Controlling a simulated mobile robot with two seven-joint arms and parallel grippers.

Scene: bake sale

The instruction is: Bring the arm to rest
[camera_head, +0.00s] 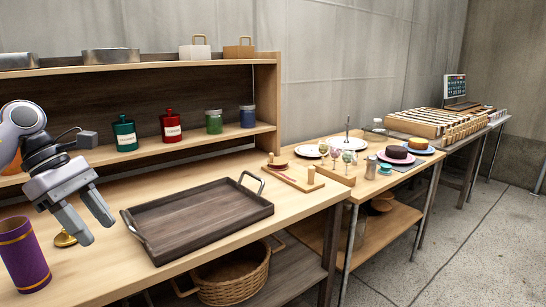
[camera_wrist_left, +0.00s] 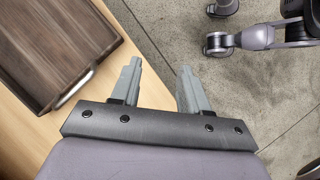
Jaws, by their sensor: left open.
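My left arm comes in from the left in the head view. Its gripper (camera_head: 92,219) is open and empty, with the fingers pointing down above the wooden table, left of the dark wooden tray (camera_head: 200,212). In the left wrist view the left gripper (camera_wrist_left: 160,85) shows its two fingers apart with nothing between them. The tray (camera_wrist_left: 50,45) lies at the upper left there, apart from the fingers. My right gripper is in neither view.
A purple cylinder (camera_head: 24,256) stands at the near left, beside the gripper. A shelf (camera_head: 190,143) with bottles and jars (camera_head: 214,121) rises behind the table. A wicker basket (camera_head: 232,278) sits below. Tables with cakes and glasses extend right; the floor (camera_head: 470,235) is clear.

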